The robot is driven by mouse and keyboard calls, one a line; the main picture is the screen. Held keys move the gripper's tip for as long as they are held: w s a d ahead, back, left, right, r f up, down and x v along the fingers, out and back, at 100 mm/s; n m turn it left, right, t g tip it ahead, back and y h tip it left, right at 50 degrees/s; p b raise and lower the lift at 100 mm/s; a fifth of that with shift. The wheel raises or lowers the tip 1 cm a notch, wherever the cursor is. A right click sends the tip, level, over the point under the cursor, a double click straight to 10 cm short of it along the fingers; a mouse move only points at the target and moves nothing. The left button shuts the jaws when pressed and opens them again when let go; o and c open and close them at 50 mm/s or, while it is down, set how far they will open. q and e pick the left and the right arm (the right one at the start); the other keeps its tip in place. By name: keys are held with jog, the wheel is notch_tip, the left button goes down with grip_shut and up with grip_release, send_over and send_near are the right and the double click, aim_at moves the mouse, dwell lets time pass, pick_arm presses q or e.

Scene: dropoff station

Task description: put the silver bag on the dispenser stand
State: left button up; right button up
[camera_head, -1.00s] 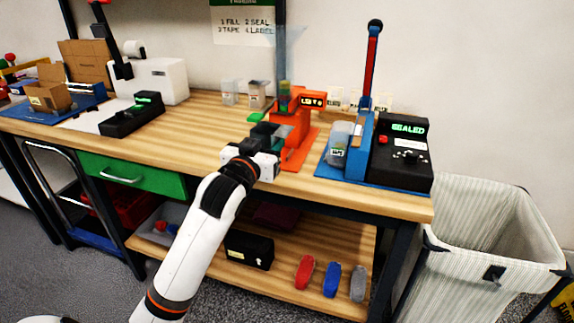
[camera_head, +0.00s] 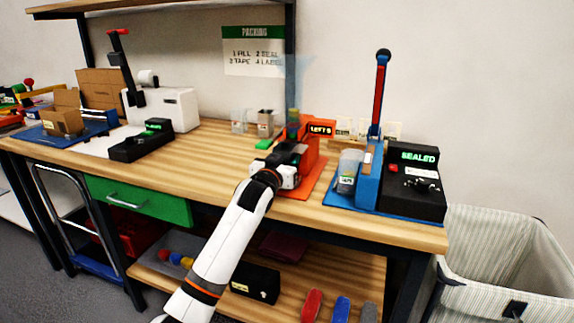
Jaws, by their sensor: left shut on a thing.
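My left gripper (camera_head: 292,162) is at the front of the orange dispenser stand (camera_head: 316,178), above the bench. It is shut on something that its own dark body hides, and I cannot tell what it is. The dispenser has a lit display and a small green part on top. A grey, bag-like item with a pale label (camera_head: 347,172) stands against the blue sealer to the right; I cannot tell whether this is the silver bag. My right gripper is not in view.
The sealer (camera_head: 369,182) has a tall red lever and a black box (camera_head: 416,190) reading SEALED. A cloth bin (camera_head: 500,250) stands right of the bench.

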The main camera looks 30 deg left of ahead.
pick_arm(q)
jog(key=shift+w+a+f, duration=0.2)
jog(key=shift+w+f, duration=0.55)
jog(key=shift+f, duration=0.05)
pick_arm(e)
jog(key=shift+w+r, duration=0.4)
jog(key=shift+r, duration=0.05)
pick_arm(q)
jog(key=shift+f, duration=0.1)
jog(key=o, duration=1)
jog(key=shift+c, duration=0.2)
jog(key=v, duration=1.1)
jog(key=shift+d, duration=0.1)
jog(key=shift+s+d, duration=0.1)
jog(key=shift+s, duration=0.45)
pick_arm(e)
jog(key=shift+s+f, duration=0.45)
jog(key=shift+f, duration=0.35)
